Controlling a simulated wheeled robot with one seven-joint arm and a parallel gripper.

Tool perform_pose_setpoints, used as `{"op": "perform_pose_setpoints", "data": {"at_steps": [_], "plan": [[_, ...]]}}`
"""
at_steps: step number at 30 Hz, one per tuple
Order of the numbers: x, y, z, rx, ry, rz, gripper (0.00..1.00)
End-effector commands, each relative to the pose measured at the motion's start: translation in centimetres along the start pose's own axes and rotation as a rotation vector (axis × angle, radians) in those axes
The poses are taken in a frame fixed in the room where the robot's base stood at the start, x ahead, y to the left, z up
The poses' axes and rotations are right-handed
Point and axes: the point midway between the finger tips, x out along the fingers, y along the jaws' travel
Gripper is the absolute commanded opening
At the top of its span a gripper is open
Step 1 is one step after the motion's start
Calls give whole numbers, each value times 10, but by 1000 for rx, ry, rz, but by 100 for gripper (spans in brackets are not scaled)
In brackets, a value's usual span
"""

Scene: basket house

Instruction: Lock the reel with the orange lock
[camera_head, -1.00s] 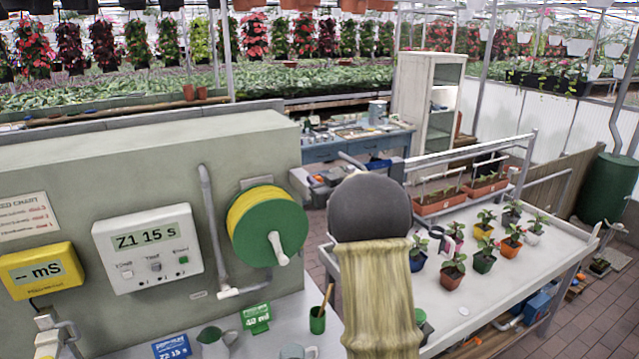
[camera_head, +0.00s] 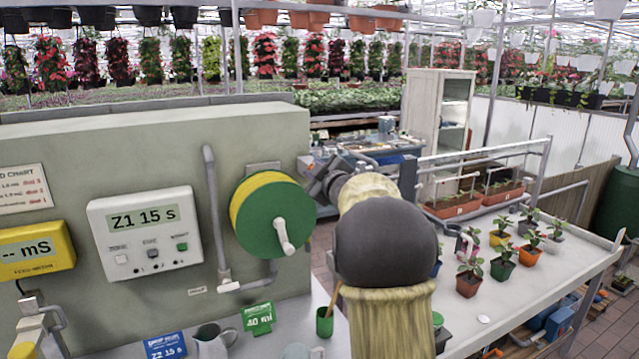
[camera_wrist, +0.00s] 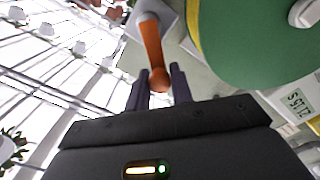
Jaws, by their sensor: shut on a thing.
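The reel (camera_head: 277,221) is a green disc with a yellow wound rim and a white crank handle. It is mounted on the pale green wall panel in the head view. In the wrist view its green face (camera_wrist: 255,45) fills the upper right. The orange lock (camera_wrist: 152,45) is a lever with a ball end, on a pale plate beside the reel. My gripper (camera_wrist: 160,80) is shut on the ball end, one dark finger on each side. In the head view my gripper (camera_head: 322,176) is just right of the reel, and the lock cannot be made out there.
A white timer box (camera_head: 147,238) and a yellow meter (camera_head: 36,250) are on the panel left of the reel. Below are a green cup (camera_head: 324,322) and a grey jug (camera_head: 212,342). A table with potted plants (camera_head: 502,262) stands at the right.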

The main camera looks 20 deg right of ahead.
Motion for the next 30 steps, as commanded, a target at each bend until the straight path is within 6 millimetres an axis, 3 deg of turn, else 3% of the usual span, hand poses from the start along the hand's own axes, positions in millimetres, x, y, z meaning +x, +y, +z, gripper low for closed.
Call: {"op": "perform_pose_setpoints", "data": {"at_steps": [1,18,30], "plan": [[0,-9,5,-46,1,-1,0],[0,-34,13,-564,-1,-3,0],[0,-39,17,-745,-4,-4,0]]}}
